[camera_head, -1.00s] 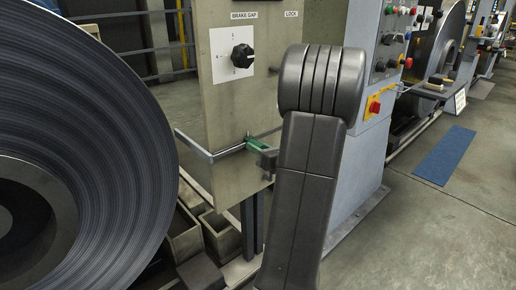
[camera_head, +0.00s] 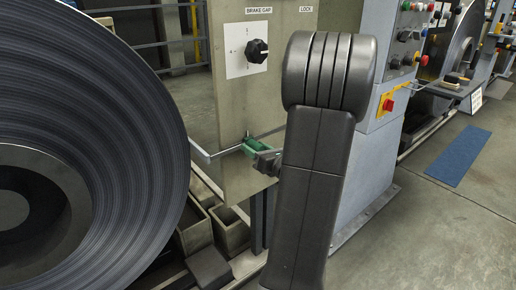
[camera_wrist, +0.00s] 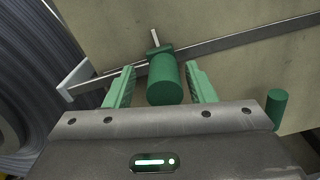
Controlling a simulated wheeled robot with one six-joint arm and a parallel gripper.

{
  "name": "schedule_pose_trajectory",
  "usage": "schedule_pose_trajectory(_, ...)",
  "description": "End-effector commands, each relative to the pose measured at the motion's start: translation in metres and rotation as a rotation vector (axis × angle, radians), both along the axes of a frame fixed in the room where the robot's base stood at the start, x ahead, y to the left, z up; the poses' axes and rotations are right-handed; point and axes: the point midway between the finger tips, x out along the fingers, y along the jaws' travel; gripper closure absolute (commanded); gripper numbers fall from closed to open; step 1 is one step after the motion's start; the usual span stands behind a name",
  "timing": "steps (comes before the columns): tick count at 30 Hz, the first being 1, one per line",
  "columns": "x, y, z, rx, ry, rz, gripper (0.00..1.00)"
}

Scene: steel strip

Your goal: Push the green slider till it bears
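The green slider (camera_wrist: 165,78) is a round green knob with a square base and a small pale pin, on a flat metal bar (camera_wrist: 225,38) across the beige plate. My gripper (camera_wrist: 164,84) is open, its ribbed green fingers on either side of the knob, with a narrow gap showing at each side. In the head view my gripper (camera_head: 264,157) is at the plate's lower edge, and knob and fingers blur together. The bar's bent left end (camera_wrist: 72,80) sticks out past the plate beside the steel coil (camera_wrist: 28,55). I cannot tell whether it touches the coil.
A second green peg (camera_wrist: 275,106) stands right of my gripper. A black dial (camera_head: 257,50) under BRAKE GAP and LOCK labels is above. The large coil (camera_head: 130,110) fills the left. A grey control cabinet (camera_head: 385,130) stands right; open floor lies beyond it.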

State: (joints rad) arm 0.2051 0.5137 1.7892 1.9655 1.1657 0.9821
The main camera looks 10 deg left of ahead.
Motion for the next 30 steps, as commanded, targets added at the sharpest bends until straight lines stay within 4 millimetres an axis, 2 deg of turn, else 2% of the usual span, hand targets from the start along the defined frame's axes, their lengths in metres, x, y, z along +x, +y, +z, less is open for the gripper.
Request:
schedule_pose_trajectory(8, 0.0, -0.001, 0.0, 0.0, -0.001, -0.002, 0.5)
schedule_pose_trajectory(13, -0.008, -0.011, 0.001, -0.001, 0.0, -0.005, 0.5)
schedule_pose_trajectory(30, -0.08, -0.085, 0.001, 0.001, 0.001, -0.004, 0.5)
